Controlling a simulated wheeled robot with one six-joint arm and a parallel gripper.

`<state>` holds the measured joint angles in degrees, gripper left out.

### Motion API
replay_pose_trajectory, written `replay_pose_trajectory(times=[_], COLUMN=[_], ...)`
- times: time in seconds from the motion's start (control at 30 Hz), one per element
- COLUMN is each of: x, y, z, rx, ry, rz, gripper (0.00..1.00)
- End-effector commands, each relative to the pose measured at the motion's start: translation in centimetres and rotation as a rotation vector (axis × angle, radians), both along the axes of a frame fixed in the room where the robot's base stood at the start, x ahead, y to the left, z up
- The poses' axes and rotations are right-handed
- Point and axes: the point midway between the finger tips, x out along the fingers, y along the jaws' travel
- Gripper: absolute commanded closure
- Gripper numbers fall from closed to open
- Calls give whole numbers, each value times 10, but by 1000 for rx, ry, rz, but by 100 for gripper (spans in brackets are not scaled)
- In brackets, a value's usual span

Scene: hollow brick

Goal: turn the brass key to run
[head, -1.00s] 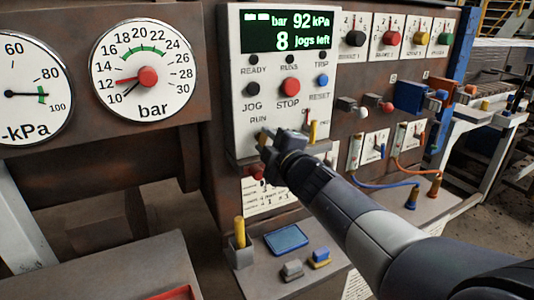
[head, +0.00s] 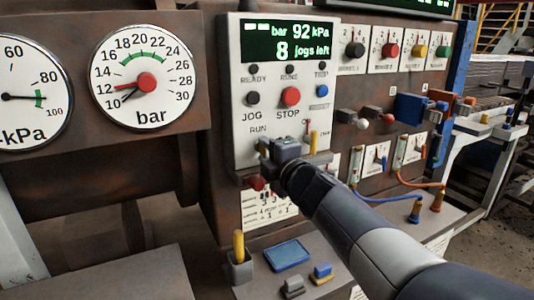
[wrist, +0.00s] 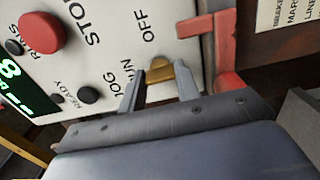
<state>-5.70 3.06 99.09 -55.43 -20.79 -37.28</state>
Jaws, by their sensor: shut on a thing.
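The brass key (wrist: 160,72) sits in the lower part of the light control panel (wrist: 110,35), beside the printed OFF and RUN labels. My gripper (wrist: 158,86) is shut on the key, one grey finger on each side of it. The left finger partly covers the RUN label. In the head view my gripper (head: 272,150) is at the panel's bottom edge, under the word RUN, and mostly hides the key. I cannot tell exactly which label the key points to. The panel display (head: 289,41) reads 92 kPa and 8 jogs left.
A red bracket (wrist: 194,27) stands close to the right finger. The red STOP button (head: 291,97) and black JOG button (head: 253,98) are above my gripper. A yellow rod (head: 313,141) is just right of it. A shelf (head: 262,283) with small blocks lies below.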

Motion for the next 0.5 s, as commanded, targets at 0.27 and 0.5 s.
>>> replay_pose_trajectory(times=[0.27, 0.5], x=[0, 0], y=[0, 0], z=[0, 0], rx=[-1, 0], ry=[0, 0], rz=[1, 0], gripper=[60, 47])
